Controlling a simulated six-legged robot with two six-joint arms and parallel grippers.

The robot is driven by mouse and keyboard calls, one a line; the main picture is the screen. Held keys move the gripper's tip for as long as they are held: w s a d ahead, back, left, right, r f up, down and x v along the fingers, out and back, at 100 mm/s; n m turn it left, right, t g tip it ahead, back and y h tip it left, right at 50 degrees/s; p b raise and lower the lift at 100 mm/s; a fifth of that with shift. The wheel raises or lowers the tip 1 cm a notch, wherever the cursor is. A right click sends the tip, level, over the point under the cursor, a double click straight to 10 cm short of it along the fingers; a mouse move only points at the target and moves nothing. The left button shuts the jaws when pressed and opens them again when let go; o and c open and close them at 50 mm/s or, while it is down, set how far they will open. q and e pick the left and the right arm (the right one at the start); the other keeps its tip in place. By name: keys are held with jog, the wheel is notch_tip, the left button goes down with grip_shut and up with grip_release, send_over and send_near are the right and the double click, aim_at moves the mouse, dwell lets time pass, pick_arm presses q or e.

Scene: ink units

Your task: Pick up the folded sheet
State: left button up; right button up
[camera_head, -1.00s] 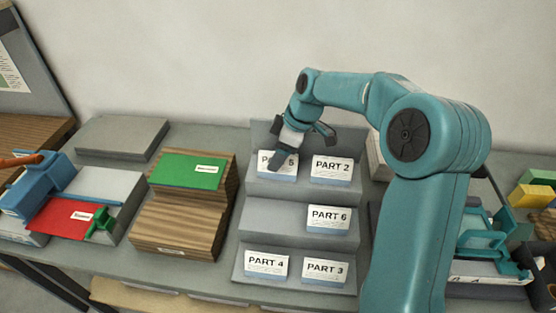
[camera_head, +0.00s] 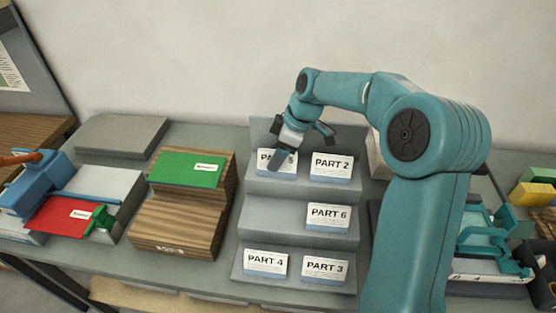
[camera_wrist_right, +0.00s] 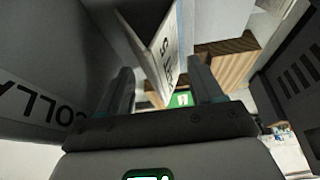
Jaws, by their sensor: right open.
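The folded sheet marked PART 5 (camera_head: 267,158) stands on the top step of the grey stepped stand, partly hidden behind a finger of my right gripper. My right gripper (camera_head: 304,147) is open at that sheet, one dark finger in front of its label and the other to the right. In the right wrist view the folded sheet (camera_wrist_right: 168,55) rises tilted between and beyond the open fingers of my right gripper (camera_wrist_right: 161,82). Whether a finger touches it I cannot tell. My left gripper is not in view.
On the stepped stand (camera_head: 262,218), the PART 2 sheet (camera_head: 331,166) is close right of the gripper. PART 6 (camera_head: 328,217), PART 4 (camera_head: 266,262) and PART 3 (camera_head: 325,268) are lower. A wooden stepped block (camera_head: 172,228) with a green sheet (camera_head: 183,169) is left.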

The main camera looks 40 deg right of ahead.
jog(key=shift+c, duration=0.3)
jog(key=c, duration=1)
jog(key=shift+r, duration=0.1)
